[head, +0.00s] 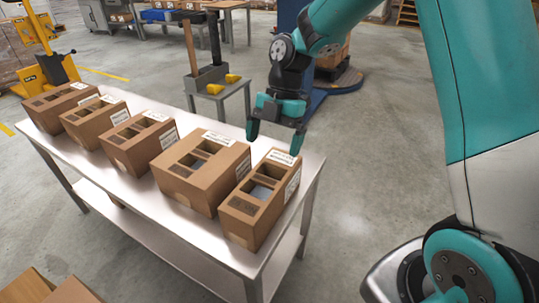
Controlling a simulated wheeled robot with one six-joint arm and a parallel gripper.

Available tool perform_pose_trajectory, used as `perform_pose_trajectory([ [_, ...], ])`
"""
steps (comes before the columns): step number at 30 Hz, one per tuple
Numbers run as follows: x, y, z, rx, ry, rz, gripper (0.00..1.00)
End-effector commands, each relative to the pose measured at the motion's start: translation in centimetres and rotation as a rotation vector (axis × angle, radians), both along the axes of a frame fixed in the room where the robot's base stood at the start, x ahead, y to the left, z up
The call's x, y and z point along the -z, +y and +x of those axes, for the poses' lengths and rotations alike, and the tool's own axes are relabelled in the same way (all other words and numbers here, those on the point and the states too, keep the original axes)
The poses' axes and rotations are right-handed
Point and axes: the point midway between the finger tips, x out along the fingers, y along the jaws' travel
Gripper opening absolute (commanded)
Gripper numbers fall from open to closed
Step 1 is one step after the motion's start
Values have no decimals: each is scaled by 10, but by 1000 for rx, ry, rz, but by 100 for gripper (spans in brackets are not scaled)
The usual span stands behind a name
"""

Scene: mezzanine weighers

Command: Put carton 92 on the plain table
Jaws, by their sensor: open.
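Several brown cartons stand in a row on a steel table with a lower shelf (311,172). Each has openings in its top and a white label; the print is too small to tell which is carton 92. The nearest, a narrow carton (244,232), is at the table's right end, beside a wider carton (190,190). My gripper (275,137) is open, fingers pointing down, above the far right part of the table, just behind the narrow carton in the picture. It holds nothing. I cannot tell whether a fingertip touches that carton. I cannot tell which table is the plain one.
A small stand with yellow blocks (217,88) is behind the steel table. A blue platform (340,85) is at the back. A yellow lifter (50,68) stands far left. A wood-topped table (226,4) is at the back. Open floor (380,150) lies to the right.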

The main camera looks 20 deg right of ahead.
Motion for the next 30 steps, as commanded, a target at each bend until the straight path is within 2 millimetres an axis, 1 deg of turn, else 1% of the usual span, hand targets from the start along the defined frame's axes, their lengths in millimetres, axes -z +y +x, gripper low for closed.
perform_pose_trajectory([
  [2, -7, 0, 0, 11, 0, -2, 100],
  [5, -20, 7, -10, 88, 11, -23, 100],
  [8, -42, 24, -33, 268, 38, -62, 100],
  [9, -53, 32, -47, 364, 52, -80, 100],
  [11, -67, 43, -71, 526, 80, -104, 100],
  [12, -76, 50, -87, 639, 102, -117, 100],
  [14, -86, 59, -113, 806, 137, -132, 100],
  [15, -91, 64, -129, 912, 162, -138, 100],
  [18, -99, 71, -165, 1152, 225, -144, 100],
  [21, -102, 75, -193, 1331, 283, -143, 100],
  [25, -103, 76, -212, 1466, 333, -142, 100],
  [30, -102, 76, -218, 1510, 351, -143, 100],
])
